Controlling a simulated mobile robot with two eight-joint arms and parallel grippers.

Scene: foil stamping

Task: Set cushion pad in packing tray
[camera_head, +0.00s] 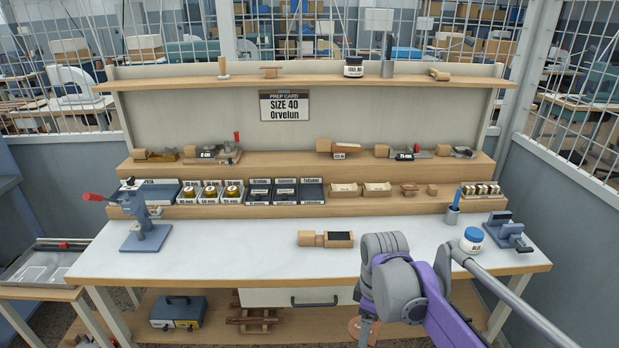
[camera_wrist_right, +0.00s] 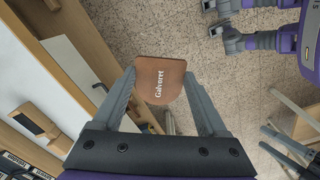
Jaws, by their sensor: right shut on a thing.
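My right gripper (camera_wrist_right: 163,92) is shut on a flat brown pad (camera_wrist_right: 163,76) with a rounded end and white lettering like "Galveret". In the head view the pad (camera_head: 362,330) hangs below the bench's front edge, partly hidden by my right arm. I cannot tell if this is the cushion pad. A shallow grey tray (camera_head: 22,290) with a clear-looking inside stands on a low side table at the far left, well away from the right gripper. It may be the packing tray. My left gripper is not in the head view.
The white bench top (camera_head: 240,250) is mostly clear. It carries a press with a red handle (camera_head: 145,230), a wooden block with a dark face (camera_head: 325,239), a blue-lidded jar (camera_head: 472,239) and a grey stand (camera_head: 508,232). A drawer (camera_head: 290,297) is under the front edge.

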